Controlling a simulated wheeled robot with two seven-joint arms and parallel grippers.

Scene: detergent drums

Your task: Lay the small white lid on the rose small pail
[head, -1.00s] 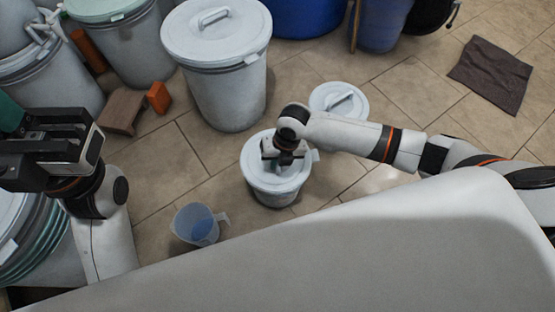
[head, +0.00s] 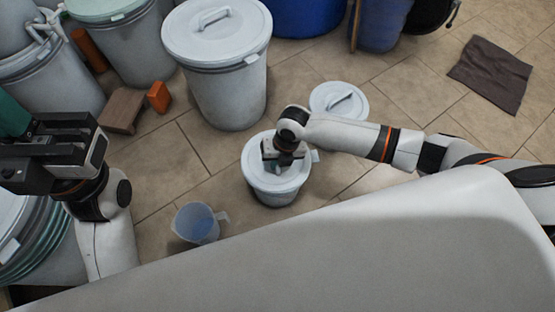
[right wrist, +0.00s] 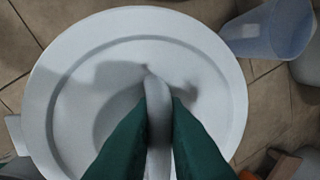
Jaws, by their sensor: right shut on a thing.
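A small white lid (head: 258,148) with a raised handle lies over the mouth of a small pail (head: 275,198) on the floor. The pail's visible side looks pale grey; I see no rose colour on it. My right gripper (head: 285,161) is above the lid, pointing down. In the right wrist view its green fingers (right wrist: 158,125) are shut on the handle (right wrist: 157,110), and the lid's round rim (right wrist: 52,90) fills the picture. The pail is hidden there. My left gripper (head: 15,118) is at the far left edge, away from the lid; its fingertips are partly cut off.
Another white lid (head: 338,100) lies on the floor just behind. A clear jug (head: 196,222) stands in front left. A large lidded bin (head: 226,85) stands behind left, near an orange block (head: 158,97) and a brown block (head: 125,110). A dark cloth (head: 490,73) lies at right.

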